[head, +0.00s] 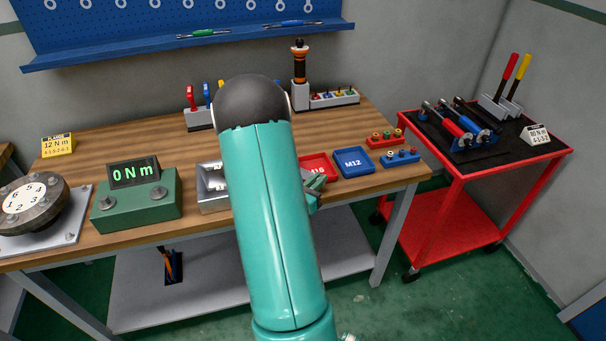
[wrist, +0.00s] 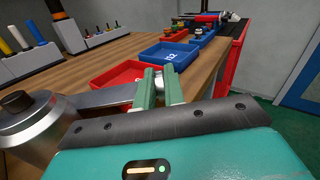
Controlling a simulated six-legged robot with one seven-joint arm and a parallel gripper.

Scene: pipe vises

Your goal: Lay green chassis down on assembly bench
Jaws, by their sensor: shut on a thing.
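My gripper (wrist: 160,84) is shut and hangs over the front part of the assembly bench (head: 130,138). In the head view it (head: 314,184) shows just right of my teal arm, in front of the red tray. Green upright parts stand close together at its front in the wrist view, with a small pale bit between them. I take the green chassis to be held there, but I cannot separate it clearly from the fingers. Its underside is hidden, so I cannot tell whether it touches the bench.
A red tray (head: 316,166) and a blue tray (head: 353,162) lie close beyond my gripper. A metal block (head: 212,187) and a green 0 Nm tester (head: 137,200) stand to the left. A red cart (head: 460,170) stands at the right.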

